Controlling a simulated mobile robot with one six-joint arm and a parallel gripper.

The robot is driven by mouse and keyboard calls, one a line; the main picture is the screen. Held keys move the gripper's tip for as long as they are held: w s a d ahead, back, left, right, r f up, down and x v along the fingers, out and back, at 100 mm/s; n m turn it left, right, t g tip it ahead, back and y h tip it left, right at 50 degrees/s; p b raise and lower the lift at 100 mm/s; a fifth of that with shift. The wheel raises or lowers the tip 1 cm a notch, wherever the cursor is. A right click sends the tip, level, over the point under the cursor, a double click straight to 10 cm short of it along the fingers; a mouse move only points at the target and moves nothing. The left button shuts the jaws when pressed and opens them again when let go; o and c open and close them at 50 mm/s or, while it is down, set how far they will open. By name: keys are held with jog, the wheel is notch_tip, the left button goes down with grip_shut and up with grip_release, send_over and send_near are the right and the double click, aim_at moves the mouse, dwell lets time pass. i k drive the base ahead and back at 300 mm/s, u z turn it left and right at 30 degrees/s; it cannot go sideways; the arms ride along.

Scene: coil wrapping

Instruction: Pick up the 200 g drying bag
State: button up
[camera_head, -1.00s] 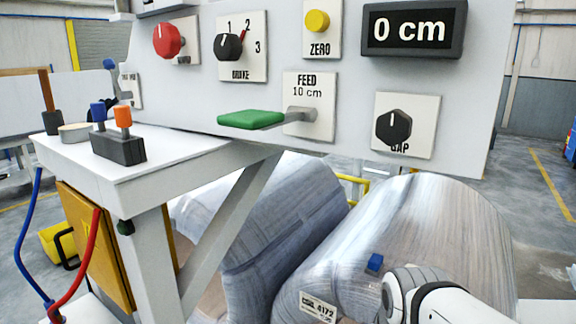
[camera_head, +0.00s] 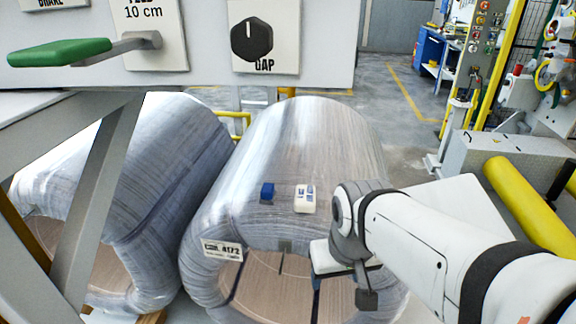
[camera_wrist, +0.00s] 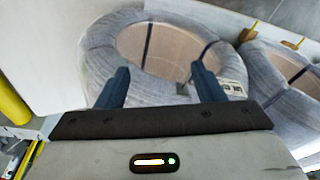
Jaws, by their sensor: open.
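A small white packet with blue print (camera_head: 305,198) lies on top of the wrapped coil (camera_head: 300,130) in the head view. It looks like the drying bag, but its print is too small to read. A small blue block (camera_head: 267,193) sits just left of it. My gripper is right of and below the packet in the head view, by the coil's near face, its fingers partly hidden. In the wrist view, the two fingers of my gripper (camera_wrist: 162,86) are apart with nothing held between them. The coil's open eye (camera_wrist: 160,50) lies beyond them; I cannot see the packet there.
A second coil (camera_head: 150,160) stands close on the left. A panel with a green lever (camera_head: 60,52) and a GAP knob (camera_head: 251,40) overhangs the coils. A grey machine with a yellow roller (camera_head: 525,205) stands right. Floor shows behind the coils.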

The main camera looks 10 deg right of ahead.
aim_at(305, 197)
jog(key=z, duration=1.75)
jog(key=k, duration=1.15)
jog(key=u, duration=1.1)
jog(key=i, duration=1)
jog(key=u, duration=0.05)
